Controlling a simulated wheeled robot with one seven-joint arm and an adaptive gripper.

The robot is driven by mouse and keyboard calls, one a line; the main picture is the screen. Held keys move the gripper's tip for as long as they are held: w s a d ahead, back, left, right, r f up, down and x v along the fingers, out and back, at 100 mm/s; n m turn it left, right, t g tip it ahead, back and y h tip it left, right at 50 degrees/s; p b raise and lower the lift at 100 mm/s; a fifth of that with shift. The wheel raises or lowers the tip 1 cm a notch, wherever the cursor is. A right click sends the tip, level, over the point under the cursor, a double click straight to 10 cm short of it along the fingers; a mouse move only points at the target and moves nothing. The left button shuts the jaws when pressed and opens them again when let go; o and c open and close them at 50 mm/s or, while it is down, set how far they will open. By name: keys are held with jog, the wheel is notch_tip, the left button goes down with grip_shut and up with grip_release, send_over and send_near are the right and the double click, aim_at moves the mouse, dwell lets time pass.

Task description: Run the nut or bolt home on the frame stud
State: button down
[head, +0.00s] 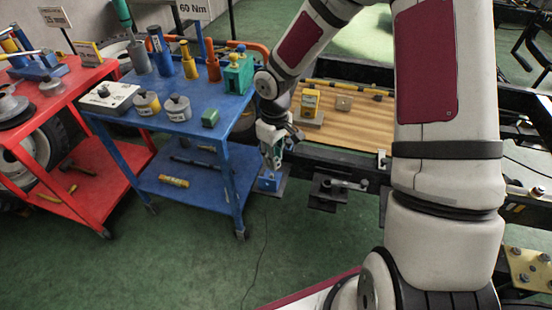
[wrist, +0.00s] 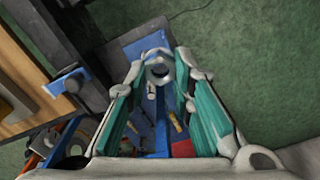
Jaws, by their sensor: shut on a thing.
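My gripper (head: 271,163) points down beside the near edge of the dark chassis frame (head: 335,155). In the wrist view my gripper (wrist: 160,72) has its teal-padded fingers shut on a grey ring-shaped nut (wrist: 158,57), seen with its hole facing the camera. Beyond the nut is a blue plate (wrist: 134,47). In the head view a blue block (head: 268,182) sits right under the fingertips on a grey bracket. The nut is too small to make out there. I cannot tell whether the nut touches a stud; no stud shows clearly.
A blue tool cart (head: 232,108) with sockets and tools stands left of the gripper, and a red cart (head: 60,88) further left. A wooden board (head: 350,125) with small parts lies on the frame. A bracket (head: 328,190) juts out right of the gripper. Green floor in front is mostly clear.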

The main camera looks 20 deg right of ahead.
aim_at(270, 174)
jog(key=w+f+n, duration=0.1)
jog(key=n, duration=0.2)
jog(key=w+f+n+p, duration=0.1)
jog(key=n, duration=0.3)
jog(key=w+f+n, duration=0.2)
jog(key=n, duration=0.2)
jog(key=shift+w+f+p, duration=0.1)
jog(key=shift+p, duration=0.25)
jog(key=shift+f+b, duration=1.55)
jog(key=shift+f, duration=1.2)
jog(key=shift+d+f+b, duration=0.1)
jog(key=shift+f+b, duration=0.5)
jog(key=shift+f, duration=0.45)
dwell(0.5)
jog(key=c, duration=2)
grip_release()
jog(key=shift+c, duration=0.2)
grip_shut()
jog(key=m, duration=0.4)
jog(key=shift+w+b, duration=0.15)
jog(key=shift+b, duration=0.15)
jog(key=shift+m, duration=1.1)
